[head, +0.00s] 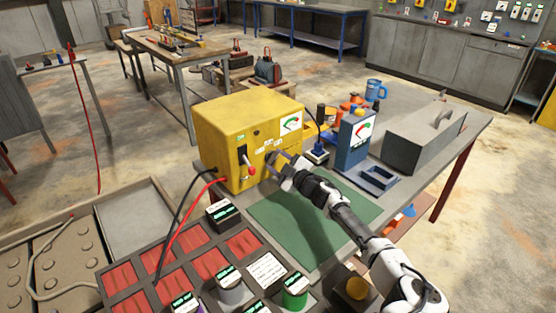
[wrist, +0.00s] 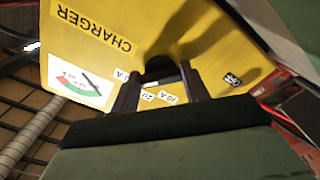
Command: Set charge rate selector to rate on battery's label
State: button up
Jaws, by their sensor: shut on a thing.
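The yellow charger (head: 222,140) stands on the table in the head view. In the wrist view its face (wrist: 190,35) appears upside down, with the word CHARGER and a meter (wrist: 80,86). My gripper (head: 272,158) is at that face; in the wrist view its fingers (wrist: 158,84) are shut on the dark selector knob (wrist: 158,66). Small rate labels (wrist: 172,97) surround the knob; one reads 10 A, others are partly hidden. The knob's pointing direction is unclear. A black battery-like block (head: 222,211) with a green-lettered label sits on the red-lined tray; its text is unreadable.
A red-handled lever (head: 248,164) is left of my gripper on the charger's face. Red and black cables hang from the charger. A blue meter box (head: 353,140) and grey toolbox (head: 424,136) stand to the right. A green mat (head: 305,225) lies bare below my arm.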

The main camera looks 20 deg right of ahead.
dwell(0.5)
jog(key=o, duration=1)
jog(key=shift+s, duration=0.15)
jog(key=b+v, duration=0.4)
jog(key=v, duration=0.9)
jog(key=shift+s+d, duration=0.1)
jog(key=shift+s, duration=0.2)
jog(key=shift+d, duration=0.1)
